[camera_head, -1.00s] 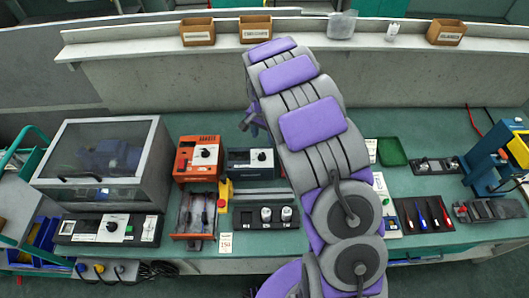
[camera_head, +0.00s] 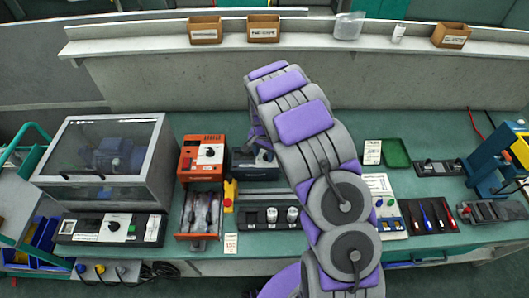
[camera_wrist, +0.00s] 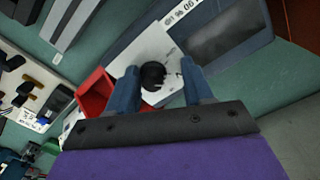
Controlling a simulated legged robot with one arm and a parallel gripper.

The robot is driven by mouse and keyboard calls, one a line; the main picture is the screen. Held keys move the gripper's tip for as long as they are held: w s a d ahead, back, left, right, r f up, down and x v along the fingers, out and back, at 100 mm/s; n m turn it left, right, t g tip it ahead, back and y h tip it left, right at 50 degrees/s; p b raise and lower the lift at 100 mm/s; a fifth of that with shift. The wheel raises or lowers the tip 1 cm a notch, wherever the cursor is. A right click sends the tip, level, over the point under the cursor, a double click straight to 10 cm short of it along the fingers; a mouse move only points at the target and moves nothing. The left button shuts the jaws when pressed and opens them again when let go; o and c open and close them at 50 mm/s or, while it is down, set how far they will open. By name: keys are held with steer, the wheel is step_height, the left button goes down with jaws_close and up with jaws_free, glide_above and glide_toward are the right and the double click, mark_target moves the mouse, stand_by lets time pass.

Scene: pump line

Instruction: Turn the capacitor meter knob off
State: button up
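The dark blue-grey meter (camera_head: 243,171) sits on the green bench, right of an orange device. I take it as the capacitor meter; its label is not readable. In the wrist view the meter (camera_wrist: 235,45) shows a dark display and a white panel with a round black knob (camera_wrist: 153,75). My gripper (camera_wrist: 159,68) is open, with one blue finger on each side of the knob. Gaps seem to show between fingers and knob; I cannot tell if either touches. In the head view my arm covers the knob and the meter's right part.
The orange device (camera_head: 203,150) with its own knob stands just left of the meter. A red open box (camera_wrist: 95,92) lies close to my left finger in the wrist view. A clear-lidded case (camera_head: 100,160) stands at left.

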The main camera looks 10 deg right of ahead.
steer(key=shift+c, duration=0.7)
steer(key=shift+d, duration=0.95)
steer(key=c, duration=0.5)
steer(key=shift+f, duration=0.15)
steer(key=shift+c, duration=1.3)
steer(key=shift+a, duration=0.3)
jaws_close()
steer(key=shift+s+n, duration=0.1)
steer(key=shift+n, duration=0.2)
steer(key=n+p, duration=0.2)
steer(key=n, duration=0.1)
steer(key=n+p, duration=0.1)
steer(key=n, duration=0.4)
steer(key=shift+n+p, duration=0.3)
